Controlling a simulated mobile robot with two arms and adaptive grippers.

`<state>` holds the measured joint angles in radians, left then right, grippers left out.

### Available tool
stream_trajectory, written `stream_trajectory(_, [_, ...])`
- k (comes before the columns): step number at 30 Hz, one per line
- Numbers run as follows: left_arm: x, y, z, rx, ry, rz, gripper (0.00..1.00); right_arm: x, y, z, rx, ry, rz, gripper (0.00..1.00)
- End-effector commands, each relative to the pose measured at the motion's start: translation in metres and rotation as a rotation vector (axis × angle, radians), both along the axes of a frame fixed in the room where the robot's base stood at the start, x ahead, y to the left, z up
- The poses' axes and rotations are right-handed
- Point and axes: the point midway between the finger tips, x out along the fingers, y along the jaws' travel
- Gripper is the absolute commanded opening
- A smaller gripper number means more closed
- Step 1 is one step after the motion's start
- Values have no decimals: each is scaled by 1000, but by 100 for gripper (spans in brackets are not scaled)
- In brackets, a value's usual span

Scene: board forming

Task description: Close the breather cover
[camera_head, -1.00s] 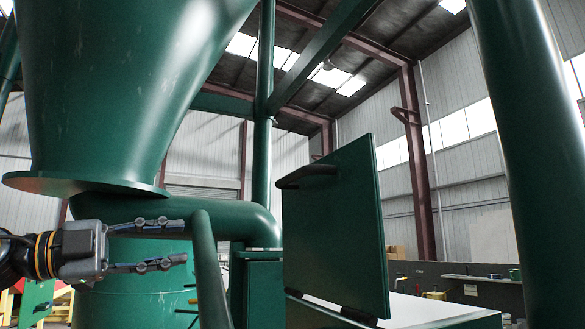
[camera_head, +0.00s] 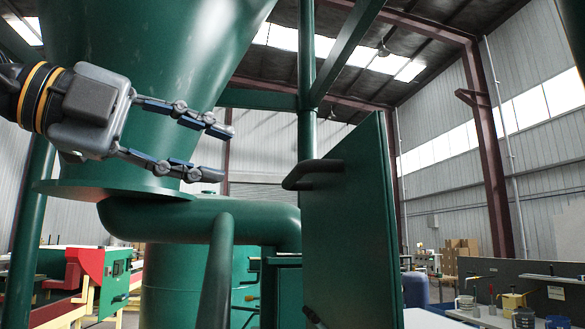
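The breather cover (camera_head: 352,225) is a dark green flat panel standing upright, swung open, right of the middle in the head view. A dark bar handle (camera_head: 312,173) sticks out from its left face near the top. My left gripper (camera_head: 222,153) is open and empty, up and to the left of the cover. Its fingers point right toward the handle, with a clear gap between them. The cover's hinge side and the opening it belongs to are largely hidden or out of frame. My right gripper is not in view.
A large green hopper (camera_head: 150,60) stands behind my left gripper, with a thick curved pipe (camera_head: 190,220) below. A slanting green post (camera_head: 216,270) rises in front of the pipe. A bench (camera_head: 480,315) with several containers is at the far right.

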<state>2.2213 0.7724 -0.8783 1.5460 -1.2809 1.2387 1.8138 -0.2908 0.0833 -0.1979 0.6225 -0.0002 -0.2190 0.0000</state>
Motion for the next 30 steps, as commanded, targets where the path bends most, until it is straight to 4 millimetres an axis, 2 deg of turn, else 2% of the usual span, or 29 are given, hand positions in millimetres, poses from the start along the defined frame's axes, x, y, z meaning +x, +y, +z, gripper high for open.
stream_trajectory(1, [8,-11,1,5,4,-3,36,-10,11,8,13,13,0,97])
stream_trajectory(3, [17,-23,-1,5,6,-3,36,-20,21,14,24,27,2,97])
stream_trajectory(5, [25,-34,-3,5,5,-5,36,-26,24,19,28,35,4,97])
stream_trajectory(8, [38,-50,-6,5,6,-4,36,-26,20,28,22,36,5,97])
stream_trajectory(12, [52,-68,-10,5,4,-5,36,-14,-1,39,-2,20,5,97])
stream_trajectory(15, [59,-77,-12,2,5,-3,36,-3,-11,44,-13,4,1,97])
stream_trajectory(18, [64,-83,-14,1,2,-3,36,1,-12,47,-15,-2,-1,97])
stream_trajectory(28, [66,-85,-16,1,2,-4,36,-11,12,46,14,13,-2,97])
stream_trajectory(29, [66,-85,-16,1,3,-4,32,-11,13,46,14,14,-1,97])
stream_trajectory(30, [66,-85,-16,1,3,-4,24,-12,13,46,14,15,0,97])
